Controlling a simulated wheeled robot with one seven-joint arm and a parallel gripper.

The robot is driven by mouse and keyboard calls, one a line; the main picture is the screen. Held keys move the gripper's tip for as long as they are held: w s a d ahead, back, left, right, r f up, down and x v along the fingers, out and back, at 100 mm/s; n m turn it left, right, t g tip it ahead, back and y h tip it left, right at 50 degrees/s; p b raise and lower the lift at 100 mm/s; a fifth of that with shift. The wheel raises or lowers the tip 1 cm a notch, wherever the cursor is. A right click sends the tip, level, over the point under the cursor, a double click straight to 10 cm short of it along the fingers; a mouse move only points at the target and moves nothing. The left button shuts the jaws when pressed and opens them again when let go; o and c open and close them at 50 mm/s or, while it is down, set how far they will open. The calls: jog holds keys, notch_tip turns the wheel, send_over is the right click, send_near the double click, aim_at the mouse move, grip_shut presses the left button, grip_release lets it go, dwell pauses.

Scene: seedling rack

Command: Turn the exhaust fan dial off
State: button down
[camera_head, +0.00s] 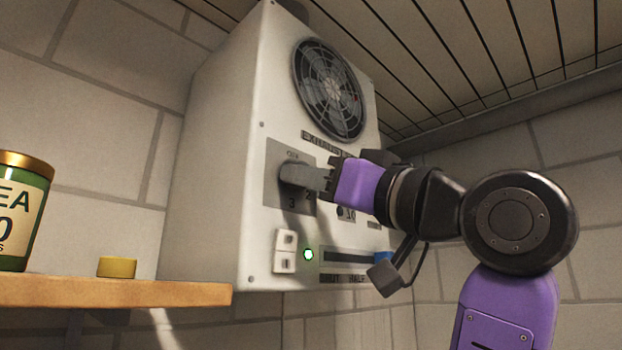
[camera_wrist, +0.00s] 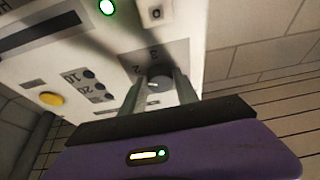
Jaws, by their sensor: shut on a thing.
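The exhaust fan box (camera_head: 228,170) is a white cabinet on the wall with a round dark fan grille (camera_head: 330,88) near its top. Below the fan, a grey dial plate (camera_head: 274,190) carries printed marks, with 2 and 3 readable at its lower part. My gripper (camera_head: 302,176) reaches in from the right, and its fingers are shut on the dial. In the wrist view, the round grey dial (camera_wrist: 158,84) sits between the two fingers of my gripper (camera_wrist: 160,76). The fingers cover part of the dial, and I cannot tell which mark it points to.
A white rocker switch (camera_head: 286,251), a lit green lamp (camera_head: 308,254) and a dark slot (camera_head: 348,259) with a blue knob (camera_head: 382,257) lie below the dial. A wooden shelf (camera_head: 120,291) at left holds a green jar (camera_head: 22,210) and a yellow lid (camera_head: 117,267).

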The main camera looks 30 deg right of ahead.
jog(key=shift+d+n, duration=0.1)
jog(key=shift+n, duration=0.3)
jog(key=n+g+y, duration=0.1)
jog(key=n+g, duration=0.2)
jog(key=n, duration=0.6)
jog(key=r+n+g+y, duration=0.1)
jog(key=n+g, duration=0.2)
jog(key=n, duration=0.6)
jog(key=n+g, duration=0.3)
jog(key=n, duration=0.5)
jog(key=shift+w+d+r+n+y, duration=0.1)
jog(key=shift+d+r+n+y, duration=0.25)
jog(key=shift+n+y, duration=0.05)
jog(key=c, duration=0.9)
grip_release()
